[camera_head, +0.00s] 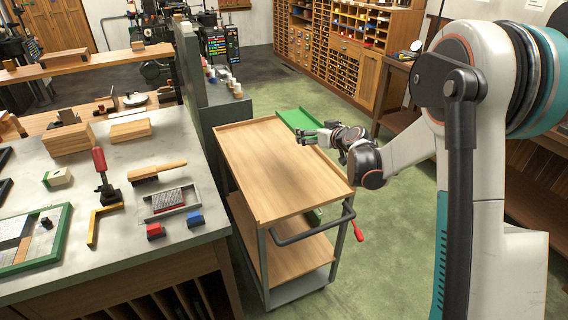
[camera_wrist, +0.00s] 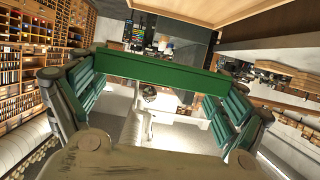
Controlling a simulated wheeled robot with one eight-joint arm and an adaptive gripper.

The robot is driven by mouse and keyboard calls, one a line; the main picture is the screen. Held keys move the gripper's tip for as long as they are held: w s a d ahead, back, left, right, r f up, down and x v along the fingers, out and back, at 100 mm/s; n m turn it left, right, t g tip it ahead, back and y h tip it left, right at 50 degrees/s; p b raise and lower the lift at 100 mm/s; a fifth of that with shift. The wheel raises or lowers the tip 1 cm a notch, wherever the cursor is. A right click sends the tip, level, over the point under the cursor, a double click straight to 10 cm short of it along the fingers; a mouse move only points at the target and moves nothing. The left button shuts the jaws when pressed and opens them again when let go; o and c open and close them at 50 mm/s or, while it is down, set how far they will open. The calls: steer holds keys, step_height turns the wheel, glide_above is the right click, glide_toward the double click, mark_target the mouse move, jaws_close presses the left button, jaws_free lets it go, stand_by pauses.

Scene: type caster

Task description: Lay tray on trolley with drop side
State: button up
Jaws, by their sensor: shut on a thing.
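The trolley (camera_head: 285,165) has a wooden top with raised edges and a dark push handle at its near end. A green panel, which looks like its drop side (camera_head: 298,119), shows along the far right edge of the top, roughly level with it. My gripper (camera_head: 322,135) is at this right edge. In the wrist view the green drop side (camera_wrist: 165,70) crosses between my fingers, and they are shut on it. A small metal tray (camera_head: 146,212) holding a grey block lies on the bench left of the trolley, away from my gripper.
The bench (camera_head: 120,235) stands close along the trolley's left side, with wood blocks, a red-handled tool and a green frame (camera_head: 62,228) on it. A red lever (camera_head: 357,232) sticks out low on the trolley's right. The trolley's top is bare. Green floor (camera_head: 400,240) is open at right.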

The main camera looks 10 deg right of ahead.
mark_target(310, 183)
step_height(310, 183, down, 20)
steer(key=b, duration=0.7)
steer(key=shift+w+r, duration=0.1)
steer(key=shift+r, duration=0.15)
steer(key=shift+f, duration=0.6)
steer(key=o, duration=1.8)
steer(key=shift+a, duration=0.1)
